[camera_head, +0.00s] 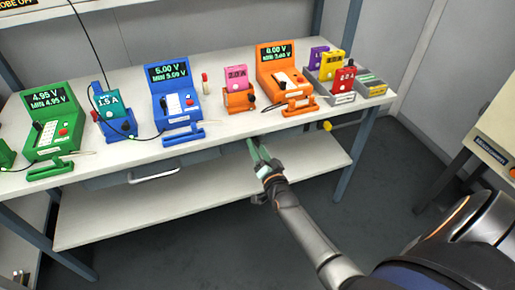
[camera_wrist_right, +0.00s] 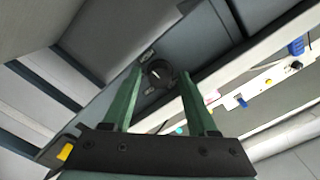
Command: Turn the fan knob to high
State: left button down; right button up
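The fan knob (camera_wrist_right: 159,73) is a dark round dial with a pale pointer line, on a grey panel in the right wrist view. My right gripper (camera_wrist_right: 161,76) has its two green fingers apart, with the knob showing between their tips. I cannot tell whether the fingers touch it. In the head view my right gripper (camera_head: 254,143) is at the bench's front edge, and the knob is hidden there. My left gripper is not in view.
The white bench (camera_head: 225,125) carries several coloured testers and cell holders, including a blue tester (camera_head: 172,88) and an orange tester (camera_head: 283,75). A drawer handle (camera_head: 153,176) and a lower shelf (camera_head: 130,212) are below. A yellow knob (camera_head: 327,126) sticks out at the front.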

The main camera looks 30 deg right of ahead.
jog(key=shift+o, duration=0.6)
jog(key=p+v, duration=0.1)
jog(key=v, duration=1.1)
jog(key=shift+s+p, duration=0.3)
